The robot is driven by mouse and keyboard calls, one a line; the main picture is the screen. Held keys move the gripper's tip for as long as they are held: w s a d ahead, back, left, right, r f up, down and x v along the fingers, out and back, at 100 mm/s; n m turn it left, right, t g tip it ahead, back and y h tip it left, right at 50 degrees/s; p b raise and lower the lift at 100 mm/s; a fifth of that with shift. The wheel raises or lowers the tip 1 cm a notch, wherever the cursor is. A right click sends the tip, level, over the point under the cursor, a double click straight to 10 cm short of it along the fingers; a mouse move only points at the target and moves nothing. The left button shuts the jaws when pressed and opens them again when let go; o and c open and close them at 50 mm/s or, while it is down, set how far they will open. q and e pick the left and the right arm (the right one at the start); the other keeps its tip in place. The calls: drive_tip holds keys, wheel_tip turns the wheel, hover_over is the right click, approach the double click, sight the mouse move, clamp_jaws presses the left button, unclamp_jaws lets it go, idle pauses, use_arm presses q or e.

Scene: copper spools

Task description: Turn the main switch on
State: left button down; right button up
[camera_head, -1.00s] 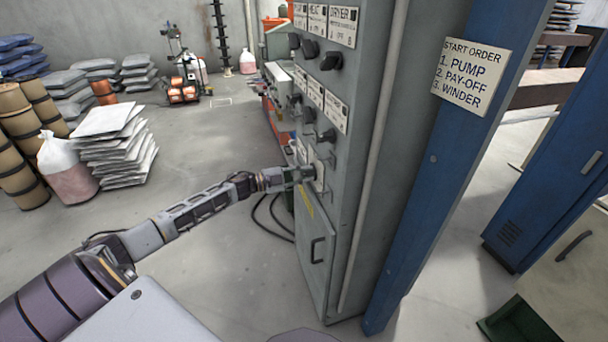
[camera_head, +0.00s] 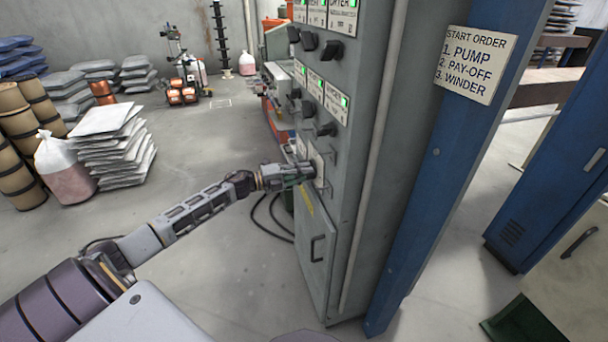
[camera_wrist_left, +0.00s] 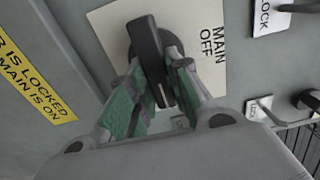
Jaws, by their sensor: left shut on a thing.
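The main switch (camera_wrist_left: 148,50) is a black handle on a cream plate (camera_wrist_left: 105,28) with the words MAIN and OFF in the left wrist view. My left gripper (camera_wrist_left: 155,85) has its green-padded fingers shut on either side of the handle. In the head view my left gripper (camera_head: 300,172) is at the lower front of the grey control cabinet (camera_head: 365,120), at the switch plate. The switch handle is hidden there behind the gripper. Small green lights (camera_head: 343,102) show on the cabinet's label plates. My right gripper is not in view.
A yellow label (camera_wrist_left: 28,75) about the lock and MAIN is beside the switch. Black knobs (camera_head: 333,48) sit above it. A cabinet door handle (camera_head: 316,249) is below. A blue post (camera_head: 425,190) with a START ORDER sign (camera_head: 474,65) stands to the right.

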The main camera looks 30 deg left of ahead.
use_arm(q)
drive_tip(key=shift+f, duration=0.1)
drive_tip(key=c, duration=1.3)
unclamp_jaws()
drive_tip(key=shift+v, duration=6.05)
drive_tip(key=shift+w, duration=0.1)
